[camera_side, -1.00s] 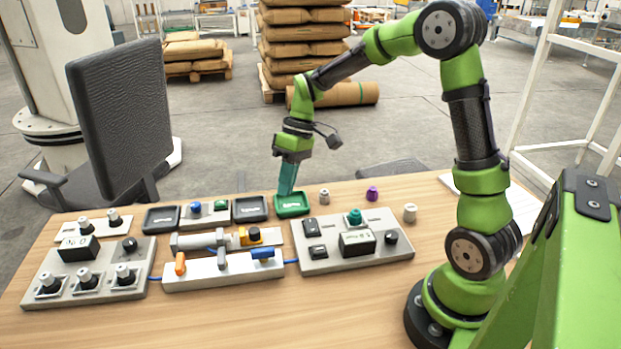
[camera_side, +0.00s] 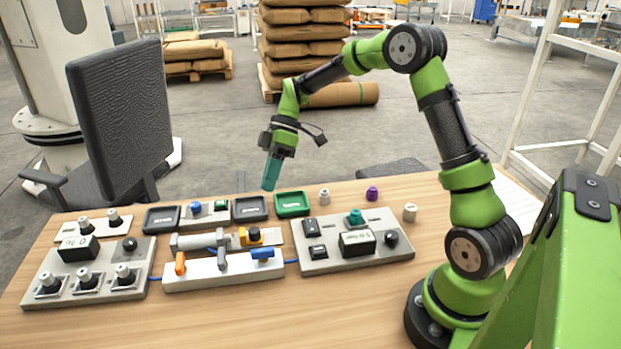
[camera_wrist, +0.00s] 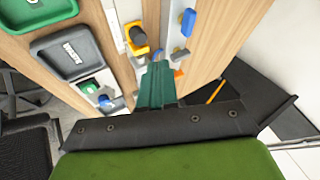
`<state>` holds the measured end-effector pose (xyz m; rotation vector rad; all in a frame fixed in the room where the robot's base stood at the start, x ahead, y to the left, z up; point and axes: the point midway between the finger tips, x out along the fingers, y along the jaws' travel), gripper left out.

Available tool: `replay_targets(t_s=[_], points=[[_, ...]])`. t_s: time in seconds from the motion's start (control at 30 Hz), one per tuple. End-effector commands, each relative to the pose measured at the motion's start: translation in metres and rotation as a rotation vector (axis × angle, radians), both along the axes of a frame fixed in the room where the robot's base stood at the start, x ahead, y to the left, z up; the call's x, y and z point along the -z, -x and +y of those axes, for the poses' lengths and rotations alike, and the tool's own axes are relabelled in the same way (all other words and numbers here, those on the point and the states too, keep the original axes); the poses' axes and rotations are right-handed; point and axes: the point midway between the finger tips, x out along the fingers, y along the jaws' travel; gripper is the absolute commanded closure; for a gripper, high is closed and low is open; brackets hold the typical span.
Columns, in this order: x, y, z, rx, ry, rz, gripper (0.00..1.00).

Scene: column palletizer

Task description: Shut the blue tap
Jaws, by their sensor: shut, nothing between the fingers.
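The blue tap (camera_side: 263,253) is on the right end of a white block on the table. Its handle lies along the block's length in the side view. It also shows near the top of the wrist view (camera_wrist: 188,22). A grey tap (camera_side: 221,252) and an orange tap (camera_side: 180,263) sit on the same block, their handles turned across it. My gripper (camera_side: 270,187) is shut and empty, pointing down in the air behind the blue tap and apart from it. Its teal fingers show in the wrist view (camera_wrist: 157,70).
A yellow-and-black valve on a grey pipe (camera_side: 250,237) stands just behind the tap block (camera_side: 208,277). Dark trays (camera_side: 160,219) and a green tray (camera_side: 292,204) lie at the back. Control panels flank the block, left (camera_side: 65,297) and right (camera_side: 385,259). The front tabletop is clear.

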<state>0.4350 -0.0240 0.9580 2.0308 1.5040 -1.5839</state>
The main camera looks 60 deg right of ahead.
Motion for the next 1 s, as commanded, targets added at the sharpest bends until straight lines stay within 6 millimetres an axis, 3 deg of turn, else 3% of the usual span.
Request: replay_targets(t_s=[0.17, 0.57, 0.77, 1.0], points=[[0.016, 0.002, 0.012, -0.002, -0.001, 0.004, 1.00], [0.082, 0.008, 0.062, -0.001, 0.000, 0.005, 1.00], [0.079, 0.028, 0.081, 0.000, 0.000, 0.002, 1.00], [0.079, 0.035, 0.087, 0.002, 0.000, 0.001, 1.00]])
